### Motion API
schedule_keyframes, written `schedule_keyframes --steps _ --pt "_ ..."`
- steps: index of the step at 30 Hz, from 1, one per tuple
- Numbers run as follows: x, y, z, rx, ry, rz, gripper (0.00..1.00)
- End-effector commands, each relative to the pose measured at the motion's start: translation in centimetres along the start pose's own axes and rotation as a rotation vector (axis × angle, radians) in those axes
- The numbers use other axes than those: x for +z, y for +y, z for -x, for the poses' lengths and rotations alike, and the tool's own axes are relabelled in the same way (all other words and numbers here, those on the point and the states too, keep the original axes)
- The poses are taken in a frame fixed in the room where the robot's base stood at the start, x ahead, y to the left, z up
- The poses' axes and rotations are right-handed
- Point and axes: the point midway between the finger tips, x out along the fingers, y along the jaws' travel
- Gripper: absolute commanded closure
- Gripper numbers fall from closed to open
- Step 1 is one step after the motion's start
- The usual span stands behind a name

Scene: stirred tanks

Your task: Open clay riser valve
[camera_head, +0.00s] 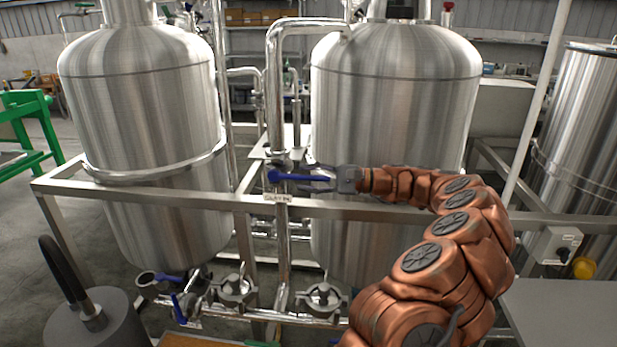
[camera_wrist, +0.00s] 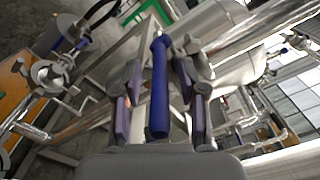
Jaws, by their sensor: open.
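The clay riser valve has a blue lever handle (camera_head: 290,177) on the vertical steel riser pipe (camera_head: 281,240) between the two tanks. The lever lies roughly level, across the pipe, and points right towards my arm. A small label (camera_head: 277,197) sits just below it, its text too small to read surely. My gripper (camera_head: 310,180) is at the lever, reaching in from the right. In the wrist view the blue handle (camera_wrist: 160,95) lies lengthwise between the two open fingers, with gaps visible on both sides. The valve body is partly hidden by the gripper.
A steel frame rail (camera_head: 345,209) runs just below the lever. The left tank (camera_head: 140,100) and right tank (camera_head: 395,90) stand close on either side. Lower valves (camera_head: 323,297) with other blue handles (camera_head: 180,308) sit near the floor. A control box (camera_head: 553,246) is at right.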

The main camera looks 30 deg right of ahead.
Motion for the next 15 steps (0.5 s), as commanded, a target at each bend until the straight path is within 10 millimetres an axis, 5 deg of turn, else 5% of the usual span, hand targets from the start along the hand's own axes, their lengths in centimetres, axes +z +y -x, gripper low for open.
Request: schedule_keyframes --steps 13,15 --pt "0.03 0.01 0.01 0.0 -0.001 0.0 1.0" --pt "0.03 0.01 0.01 0.0 -0.001 0.0 1.0"
